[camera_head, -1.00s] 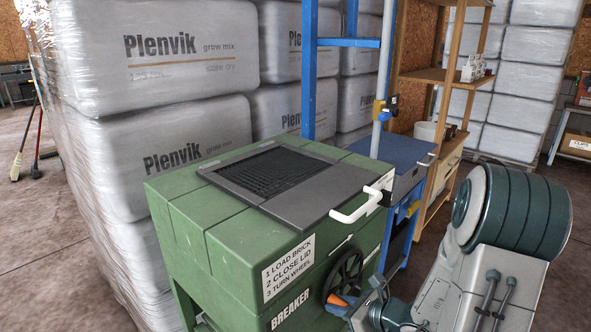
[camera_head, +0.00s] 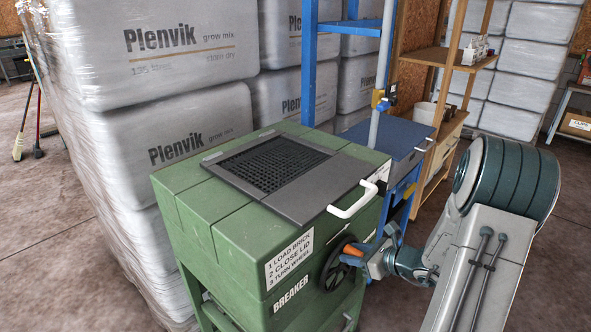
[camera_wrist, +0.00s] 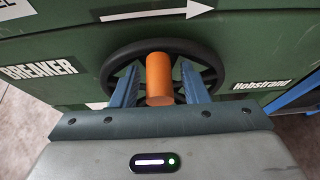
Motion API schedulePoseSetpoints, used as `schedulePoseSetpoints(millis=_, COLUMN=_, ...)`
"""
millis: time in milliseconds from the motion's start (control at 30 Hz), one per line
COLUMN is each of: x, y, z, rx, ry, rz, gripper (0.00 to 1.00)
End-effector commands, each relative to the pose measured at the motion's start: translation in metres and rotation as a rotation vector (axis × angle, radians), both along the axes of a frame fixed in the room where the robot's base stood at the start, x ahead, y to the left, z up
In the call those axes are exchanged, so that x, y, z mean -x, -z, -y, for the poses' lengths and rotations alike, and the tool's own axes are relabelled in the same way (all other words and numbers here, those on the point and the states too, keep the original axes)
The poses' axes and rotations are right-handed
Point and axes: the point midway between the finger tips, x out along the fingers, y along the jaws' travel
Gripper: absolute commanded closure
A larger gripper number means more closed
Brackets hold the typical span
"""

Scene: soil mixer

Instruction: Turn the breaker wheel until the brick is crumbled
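The green breaker (camera_head: 215,225) has a dark grated lid (camera_head: 262,170) lying shut, with a white handle (camera_head: 352,203). The black breaker wheel (camera_head: 331,272) is on its side; the wrist view also shows the wheel (camera_wrist: 112,70). Its orange knob (camera_head: 351,256) stands at the wheel's upper right and sticks out toward me. My gripper (camera_head: 364,258) is at the knob. In the wrist view, the orange knob (camera_wrist: 159,80) lies between the two blue fingers of my gripper (camera_wrist: 160,75), with narrow gaps on both sides. No brick is visible through the dark grate.
Wrapped Plenvik bales (camera_head: 160,90) stand close behind and left of the breaker. A blue bench (camera_head: 395,140) and wooden shelf (camera_head: 440,75) stand behind it. More bales (camera_head: 520,60) are at the back right. Floor is open at the right.

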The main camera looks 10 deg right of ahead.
Motion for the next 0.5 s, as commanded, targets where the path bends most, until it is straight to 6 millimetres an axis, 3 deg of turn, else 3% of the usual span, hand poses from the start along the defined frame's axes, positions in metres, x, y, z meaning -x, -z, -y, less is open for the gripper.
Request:
schedulePoseSetpoints(millis=333, x=0.001, y=0.0, z=0.0, rx=0.0, ry=0.0, rz=0.0, gripper=0.45)
schedulePoseSetpoints(millis=500, x=0.012, y=0.0, z=0.01, rx=0.001, ry=0.003, rz=-0.001, gripper=0.45)
